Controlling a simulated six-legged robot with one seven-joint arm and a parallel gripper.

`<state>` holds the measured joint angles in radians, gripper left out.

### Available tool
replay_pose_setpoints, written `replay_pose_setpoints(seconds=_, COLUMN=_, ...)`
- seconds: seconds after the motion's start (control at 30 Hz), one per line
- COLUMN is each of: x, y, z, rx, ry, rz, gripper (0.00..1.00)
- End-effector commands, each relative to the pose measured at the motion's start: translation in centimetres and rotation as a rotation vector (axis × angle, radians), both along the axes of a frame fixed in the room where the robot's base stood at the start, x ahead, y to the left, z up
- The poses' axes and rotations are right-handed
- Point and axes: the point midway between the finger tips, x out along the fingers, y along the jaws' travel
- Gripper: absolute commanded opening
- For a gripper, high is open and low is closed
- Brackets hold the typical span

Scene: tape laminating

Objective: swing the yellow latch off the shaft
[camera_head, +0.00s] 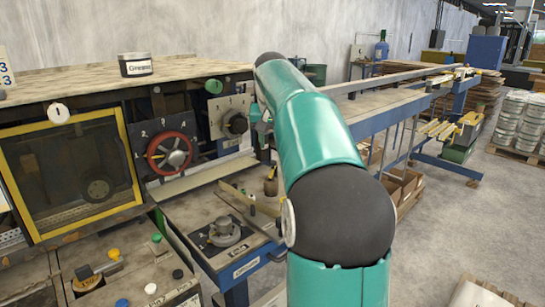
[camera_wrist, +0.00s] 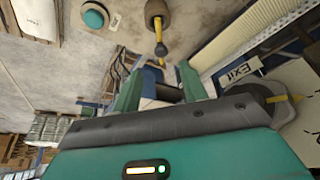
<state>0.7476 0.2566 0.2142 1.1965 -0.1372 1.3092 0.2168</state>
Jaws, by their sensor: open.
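In the wrist view a short yellow bar (camera_wrist: 158,30), which looks like the latch, runs from a brown round end piece (camera_wrist: 156,10), possibly the shaft's end, to a dark knob (camera_wrist: 161,50). My gripper (camera_wrist: 160,76) is open, its two green fingers apart with nothing held. The dark knob shows just past the fingertips, roughly in line with the gap between them. I cannot tell how far off it is. In the head view my green arm covers most of this area, and the latch cannot be made out clearly.
A green button (camera_wrist: 94,17) and a dial with a yellow pointer (camera_wrist: 285,99) lie either side in the wrist view. In the head view a red handwheel (camera_head: 170,153), a yellow-framed window (camera_head: 75,175) and a lower plate with a knob (camera_head: 224,230) are left of my arm.

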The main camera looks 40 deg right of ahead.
Motion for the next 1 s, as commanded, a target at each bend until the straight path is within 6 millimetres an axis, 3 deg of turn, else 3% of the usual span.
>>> replay_pose_setpoints(seconds=0.1, x=0.7, y=-0.7, z=-2.4, rx=0.003, ry=0.004, rz=-0.001, gripper=0.43)
replay_pose_setpoints(seconds=0.3, x=1.7, y=-1.4, z=-5.1, rx=0.002, ry=0.002, rz=0.001, gripper=0.43)
replay_pose_setpoints(seconds=0.7, x=2.2, y=-1.8, z=-6.2, rx=0.000, ry=0.001, rz=0.001, gripper=0.43)
replay_pose_setpoints(seconds=0.73, x=2.1, y=-1.7, z=-6.2, rx=0.000, ry=0.001, rz=0.001, gripper=0.41)
replay_pose_setpoints(seconds=0.93, x=2.1, y=-1.7, z=-6.2, rx=0.000, ry=0.001, rz=0.001, gripper=0.02)
replay_pose_setpoints(seconds=1.0, x=2.1, y=-1.8, z=-6.2, rx=0.000, ry=0.001, rz=0.001, gripper=0.00)
